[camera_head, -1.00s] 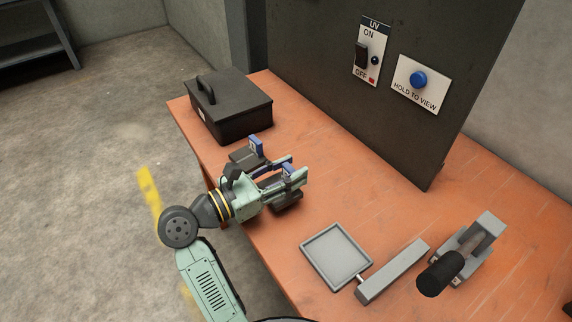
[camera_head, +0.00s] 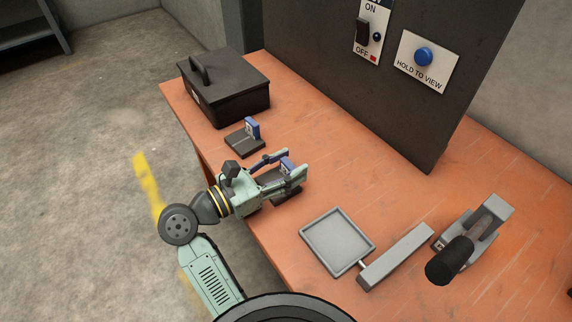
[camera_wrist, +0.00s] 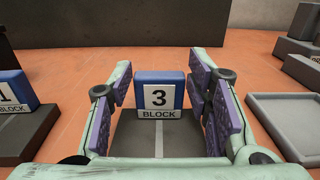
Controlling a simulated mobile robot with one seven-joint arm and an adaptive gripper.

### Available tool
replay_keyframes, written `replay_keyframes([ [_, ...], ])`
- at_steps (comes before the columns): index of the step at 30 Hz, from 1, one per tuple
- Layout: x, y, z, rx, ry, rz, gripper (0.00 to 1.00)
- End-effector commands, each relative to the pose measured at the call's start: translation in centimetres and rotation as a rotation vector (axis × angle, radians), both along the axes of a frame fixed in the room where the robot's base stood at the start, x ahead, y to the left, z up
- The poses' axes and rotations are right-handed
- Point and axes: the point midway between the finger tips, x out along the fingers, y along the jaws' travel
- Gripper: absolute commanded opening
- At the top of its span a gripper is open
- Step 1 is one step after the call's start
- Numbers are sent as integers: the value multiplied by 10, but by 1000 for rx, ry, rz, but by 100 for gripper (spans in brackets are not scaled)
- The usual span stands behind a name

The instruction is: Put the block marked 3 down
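The block marked 3 (camera_wrist: 159,95) is blue with a white face. It stands upright at the far end of a dark grey base (camera_wrist: 140,140) and also shows in the head view (camera_head: 287,164). My gripper (camera_head: 293,165) reaches over this base. In the wrist view its two fingers (camera_wrist: 160,78) are spread on either side of the block, with a visible gap at each side. The fingers hide part of the base in the head view.
A grey tray (camera_head: 338,241) and a lever device (camera_head: 465,245) are on the right. A dark panel (camera_head: 400,110) rises behind.

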Motion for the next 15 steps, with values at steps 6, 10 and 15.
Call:
replay_keyframes([
  [6, 0, 0, 0, 0, 0, 0, 56],
  [10, 0, 0, 0, 0, 0, 0, 56],
  [15, 0, 0, 6, -1, 1, 0, 56],
])
